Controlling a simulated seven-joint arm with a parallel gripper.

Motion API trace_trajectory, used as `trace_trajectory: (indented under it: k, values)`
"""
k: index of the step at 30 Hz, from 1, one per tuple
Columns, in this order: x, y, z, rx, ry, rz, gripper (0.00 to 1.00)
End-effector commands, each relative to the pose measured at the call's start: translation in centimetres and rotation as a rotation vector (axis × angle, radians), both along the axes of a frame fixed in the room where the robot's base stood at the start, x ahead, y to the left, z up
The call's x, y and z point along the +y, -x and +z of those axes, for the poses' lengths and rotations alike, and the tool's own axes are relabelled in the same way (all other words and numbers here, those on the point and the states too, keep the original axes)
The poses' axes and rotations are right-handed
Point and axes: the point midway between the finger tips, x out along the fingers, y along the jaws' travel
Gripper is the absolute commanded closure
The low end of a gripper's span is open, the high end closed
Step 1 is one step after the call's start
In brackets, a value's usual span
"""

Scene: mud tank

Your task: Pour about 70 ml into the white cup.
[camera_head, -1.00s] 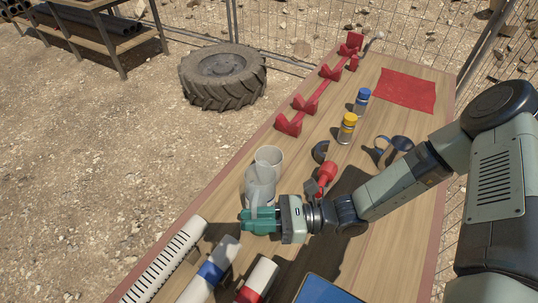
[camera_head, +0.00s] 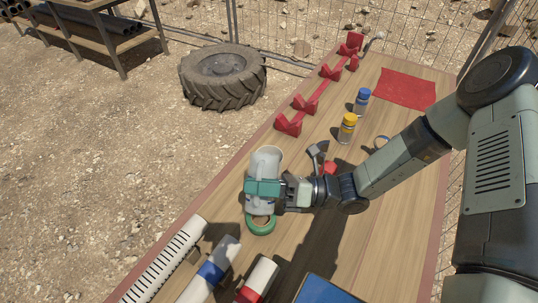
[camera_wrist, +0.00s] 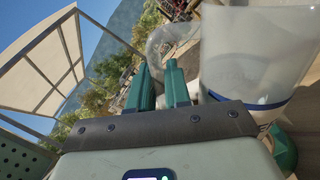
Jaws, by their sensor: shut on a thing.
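My gripper (camera_head: 262,188) is shut on a translucent jug, with its green fingers level in front of the pale body. In the head view a pale rim (camera_head: 266,153) shows above my fingers. The jug and the white cup overlap there, and I cannot tell where one ends and the other begins. The liquid level in the cup is hidden.
A green ring (camera_head: 260,228) lies in front of the vessels. White pipes with blue (camera_head: 211,271) and red (camera_head: 248,294) bands lie at the front. Yellow-capped (camera_head: 347,128) and blue-capped (camera_head: 362,101) bottles and a red rack (camera_head: 290,122) stand farther back.

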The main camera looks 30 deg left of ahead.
Motion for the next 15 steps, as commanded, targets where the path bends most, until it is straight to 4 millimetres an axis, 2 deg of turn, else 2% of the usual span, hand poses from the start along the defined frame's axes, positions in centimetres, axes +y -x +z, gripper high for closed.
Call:
trace_trajectory:
  k: [7,15]
  values:
    - [0.3,-0.7,0.4,0.148,0.061,0.000,1.00]
    - [0.6,-1.5,1.9,0.260,0.107,0.000,1.00]
